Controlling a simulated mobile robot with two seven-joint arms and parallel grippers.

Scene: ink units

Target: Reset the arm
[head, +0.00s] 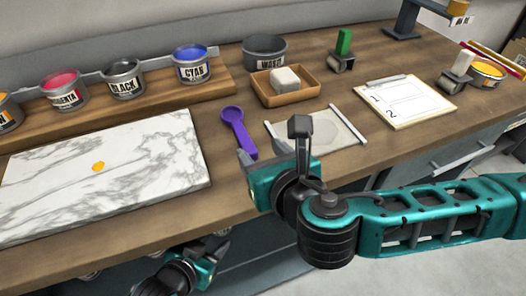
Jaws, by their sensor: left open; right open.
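My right gripper (272,150) reaches in from the right on a teal arm. It is open and empty, above the front edge of the wooden counter, and it hides part of a pale sheet or plate (335,128). My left gripper (205,258) is low at the bottom of the view, below the counter's front edge. It is open and I see nothing held in it; its fingertips are partly hidden.
A marble slab (140,165) with an orange ink dab (98,166) lies on the counter. A purple scoop (238,130) lies near my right gripper. Ink cans (123,78), a waste tub (265,50), a sponge tray (285,95) and a clipboard (405,103) stand behind.

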